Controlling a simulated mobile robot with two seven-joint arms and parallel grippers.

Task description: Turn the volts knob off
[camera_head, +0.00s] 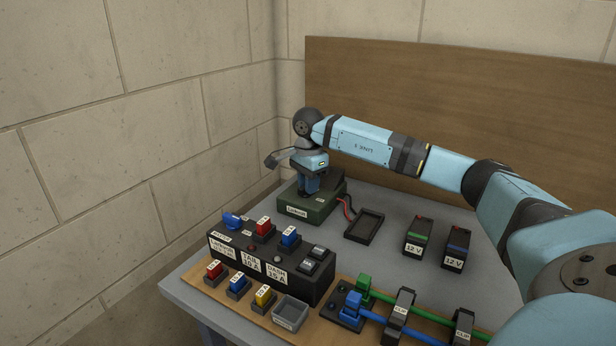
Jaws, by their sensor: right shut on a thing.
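A dark green box (305,210) with a white label stands at the back left of the grey table, and red and black leads come out of its right side. My right gripper (308,190) points straight down onto the top of this box and is shut. What it holds must be the volts knob, but the gripper hides the knob, so its setting cannot be read. My left gripper is not in view.
A black fuse panel (262,262) with several coloured fuses and switches stands in front. An empty black tray (364,227) and two 12 V batteries (418,237) are to the right. Green and blue cables (425,312) run along the wooden front board. A wooden panel (450,120) backs the table.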

